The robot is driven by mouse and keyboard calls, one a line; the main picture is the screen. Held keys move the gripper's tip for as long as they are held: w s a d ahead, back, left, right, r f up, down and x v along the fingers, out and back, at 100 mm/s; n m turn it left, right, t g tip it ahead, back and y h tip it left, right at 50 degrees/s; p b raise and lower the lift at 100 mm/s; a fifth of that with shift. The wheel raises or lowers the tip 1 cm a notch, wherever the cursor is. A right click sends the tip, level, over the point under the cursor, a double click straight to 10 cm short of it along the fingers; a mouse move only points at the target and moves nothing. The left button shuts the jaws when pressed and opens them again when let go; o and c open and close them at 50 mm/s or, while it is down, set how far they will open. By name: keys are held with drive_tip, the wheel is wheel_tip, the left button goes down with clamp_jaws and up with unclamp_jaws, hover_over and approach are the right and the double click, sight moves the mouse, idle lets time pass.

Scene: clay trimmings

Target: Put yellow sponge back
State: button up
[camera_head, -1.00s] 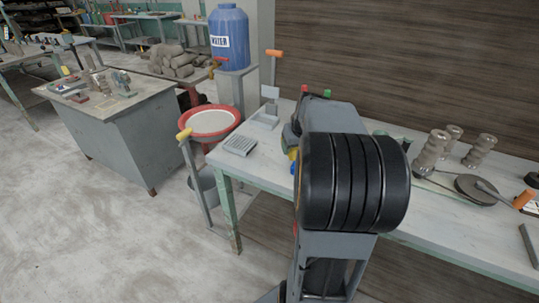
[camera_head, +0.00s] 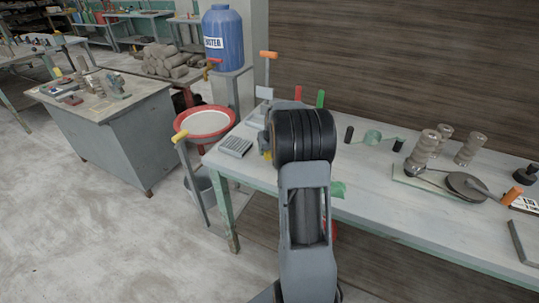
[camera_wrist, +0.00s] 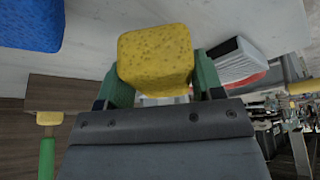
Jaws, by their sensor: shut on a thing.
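The yellow sponge (camera_wrist: 155,58) is held between the green fingers of my gripper (camera_wrist: 157,78) in the wrist view. My gripper is shut on its sides. In the head view my arm hides most of the gripper, and only a small yellow patch (camera_head: 266,155) shows left of the black joint. A grey ribbed tray (camera_head: 236,147) lies at the left end of the table, close to that patch. A similar ribbed tray shows right of the sponge in the wrist view (camera_wrist: 238,58). A blue sponge (camera_wrist: 32,24) is at the upper left there.
The long table (camera_head: 400,215) carries stacked clay cylinders (camera_head: 421,150), a round plate (camera_head: 468,186) and an upright orange-handled tool (camera_head: 268,70). A red basin (camera_head: 204,122) stands beyond the left end. A yellow-topped post (camera_head: 191,175) stands before it. The table's front middle is clear.

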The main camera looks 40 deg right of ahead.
drive_tip(key=shift+f, duration=1.55)
drive_tip(key=shift+f, duration=0.15)
drive_tip(key=o, duration=0.9)
drive_tip(key=shift+c, duration=0.2)
